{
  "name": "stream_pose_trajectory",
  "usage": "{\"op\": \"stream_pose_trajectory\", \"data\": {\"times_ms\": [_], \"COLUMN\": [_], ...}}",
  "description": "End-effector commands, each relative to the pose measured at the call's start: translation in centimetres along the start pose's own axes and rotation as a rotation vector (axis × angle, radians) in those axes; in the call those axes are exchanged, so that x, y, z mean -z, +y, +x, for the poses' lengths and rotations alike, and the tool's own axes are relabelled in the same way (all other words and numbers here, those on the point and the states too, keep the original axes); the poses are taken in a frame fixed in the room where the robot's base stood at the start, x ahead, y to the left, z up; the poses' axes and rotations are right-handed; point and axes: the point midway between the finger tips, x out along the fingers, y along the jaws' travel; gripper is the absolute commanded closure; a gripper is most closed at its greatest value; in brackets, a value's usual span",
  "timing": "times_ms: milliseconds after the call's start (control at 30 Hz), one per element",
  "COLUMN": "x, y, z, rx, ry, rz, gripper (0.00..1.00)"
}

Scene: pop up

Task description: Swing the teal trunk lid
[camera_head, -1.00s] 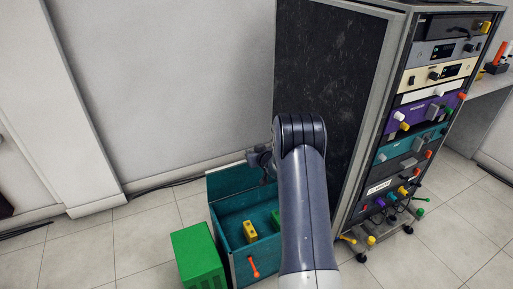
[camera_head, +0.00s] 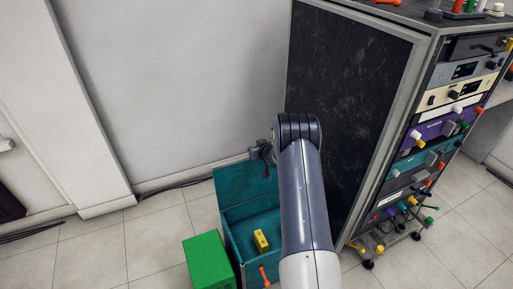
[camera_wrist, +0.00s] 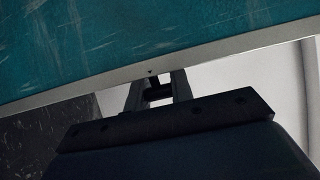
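The teal trunk (camera_head: 229,245) stands on the floor left of my arm, its inside showing from above. Its teal lid (camera_head: 235,184) stands raised at the back, near the wall. My gripper (camera_head: 262,154) is at the lid's upper right edge, partly covered by my arm. In the wrist view the lid (camera_wrist: 110,35) fills the top with its pale metal rim. My gripper's fingers (camera_wrist: 158,82) reach up to that rim, and their tips are hidden there. I cannot tell whether they touch it or grip it.
A yellow block (camera_head: 261,240) lies inside the trunk, and an orange handle (camera_head: 265,275) shows at its front. A green box (camera_head: 208,262) stands close on the left. A tall equipment rack (camera_head: 352,110) stands right of my arm. Floor on the far left is clear.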

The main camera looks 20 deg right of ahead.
Motion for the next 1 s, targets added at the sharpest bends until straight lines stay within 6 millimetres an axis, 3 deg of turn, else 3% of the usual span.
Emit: {"op": "stream_pose_trajectory", "data": {"times_ms": [500,533,800,1000], "x": [-0.9,-0.92,-0.58,-0.43], "y": [-0.1,-0.1,-0.05,-0.03], "z": [0.13,0.13,0.08,0.04], "rx": [0.001,0.001,0.0,0.0], "ry": [-0.013,-0.014,-0.008,-0.006], "rz": [0.003,0.003,0.002,0.002], "gripper": [1.0,0.77,0.56,0.56]}}
